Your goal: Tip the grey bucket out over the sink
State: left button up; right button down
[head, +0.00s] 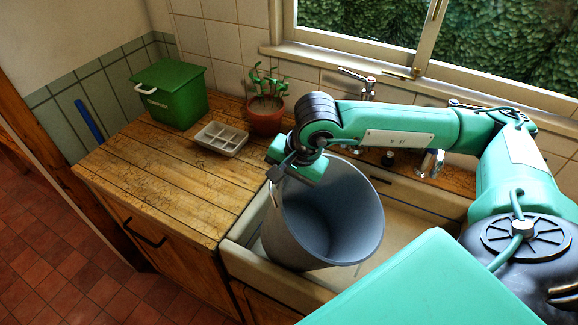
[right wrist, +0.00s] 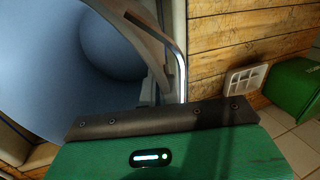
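The grey bucket (head: 322,215) is tilted over the left part of the pale sink (head: 262,277), its wide mouth facing my head camera. Its inside looks empty and smooth. My right gripper (head: 277,177) is at the bucket's upper left rim and appears shut on it. In the right wrist view the bucket (right wrist: 45,75) fills the left side, with a dark finger and a shiny metal bar by its rim; the exact contact is partly hidden. The bucket's underside and most of the basin are hidden. My left gripper is not in view.
The wooden counter (head: 160,185) left of the sink holds a green lidded bin (head: 172,95), a pale divided tray (head: 221,139) and a potted plant (head: 266,115). A tap (head: 430,163) stands behind the sink, below the window. The front left counter is clear.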

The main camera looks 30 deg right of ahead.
jog(key=shift+w+a+f+g+h+p, duration=0.2)
jog(key=shift+f+g+p, duration=0.15)
jog(key=shift+f+p, duration=0.2)
jog(key=shift+w+a+f+g+h+p, duration=0.1)
jog(key=shift+a+f+g+h+p, duration=0.1)
jog(key=shift+f+g+p, duration=0.3)
jog(key=shift+w+a+f+g+h+p, duration=0.15)
jog(key=shift+f+g+h+p, duration=0.2)
jog(key=shift+f, duration=0.3)
jog(key=shift+w+a+f+g+h+p, duration=0.1)
jog(key=shift+w+f+g+h+p, duration=0.1)
jog(key=shift+f+p, duration=0.25)
jog(key=shift+w+a+f+g+h+p, duration=0.1)
jog(key=shift+f+g+p, duration=0.1)
jog(key=shift+f, duration=0.4)
jog(key=shift+w+a+f+g+h+p, duration=0.15)
jog(key=shift+f+g, duration=0.1)
jog(key=shift+f, duration=0.3)
jog(key=shift+w+f+g+h+p, duration=0.15)
jog(key=shift+f+g, duration=0.1)
jog(key=shift+f, duration=0.25)
